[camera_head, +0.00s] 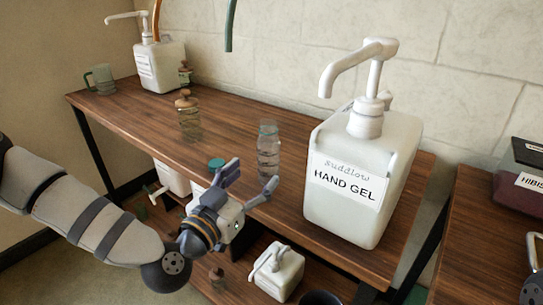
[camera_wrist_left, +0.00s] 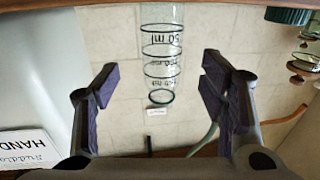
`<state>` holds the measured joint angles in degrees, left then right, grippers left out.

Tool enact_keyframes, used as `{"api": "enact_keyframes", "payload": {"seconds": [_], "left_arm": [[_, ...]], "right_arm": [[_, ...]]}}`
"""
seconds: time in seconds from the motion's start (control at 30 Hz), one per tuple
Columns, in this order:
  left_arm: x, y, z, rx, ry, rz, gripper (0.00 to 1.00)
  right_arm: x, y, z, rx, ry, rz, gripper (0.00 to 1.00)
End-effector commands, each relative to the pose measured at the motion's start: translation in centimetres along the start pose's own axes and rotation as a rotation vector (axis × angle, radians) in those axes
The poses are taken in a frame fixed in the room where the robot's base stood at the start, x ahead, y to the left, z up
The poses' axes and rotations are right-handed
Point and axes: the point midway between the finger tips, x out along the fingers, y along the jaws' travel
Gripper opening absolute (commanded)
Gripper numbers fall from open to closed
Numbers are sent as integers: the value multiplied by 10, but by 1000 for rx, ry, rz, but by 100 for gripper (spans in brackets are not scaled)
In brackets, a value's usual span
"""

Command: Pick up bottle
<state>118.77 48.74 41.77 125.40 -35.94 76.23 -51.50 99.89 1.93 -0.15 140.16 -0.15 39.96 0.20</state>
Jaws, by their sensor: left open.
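A clear glass bottle (camera_head: 268,150) with dark measuring rings stands upright on the upper wooden shelf, left of the big hand gel bucket. It also shows in the left wrist view (camera_wrist_left: 162,62), where it hangs down from the top edge with "50 ml" on it. My left gripper (camera_head: 252,182) is open and empty in front of the shelf's front edge, just short of the bottle. In the left wrist view the two fingers (camera_wrist_left: 158,78) lie on either side of the bottle in the picture, apart from it.
The white hand gel bucket (camera_head: 352,180) stands close right of the bottle. A stoppered glass jar (camera_head: 189,118), another pump bucket (camera_head: 158,66) and a glass mug (camera_head: 102,80) stand farther left. A small pump bucket (camera_head: 277,272) sits below. Bare shelf (camera_head: 225,120) lies left of the bottle.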

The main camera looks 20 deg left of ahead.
Motion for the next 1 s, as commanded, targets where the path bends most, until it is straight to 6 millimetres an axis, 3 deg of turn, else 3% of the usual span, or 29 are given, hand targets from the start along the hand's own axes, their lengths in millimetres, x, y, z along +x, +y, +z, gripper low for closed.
{"api": "enact_keyframes", "payload": {"seconds": [0.4, 0.67, 0.7, 0.9, 1.0], "left_arm": [[69, -3, 4, -1, -6, 1, 65], [78, -2, 2, -3, -6, 3, 65], [78, -2, 2, -2, -6, 3, 63], [77, -2, 2, -2, -6, 3, 18], [77, -2, 2, -2, -6, 3, 17]], "right_arm": [[9, 0, 2, -1, -17, 1, 0], [9, 0, 2, -1, -18, 1, 0], [9, 0, 2, -1, -18, 1, 0], [9, 0, 2, -1, -18, 1, 0], [9, 0, 2, -1, -18, 1, 0]]}}
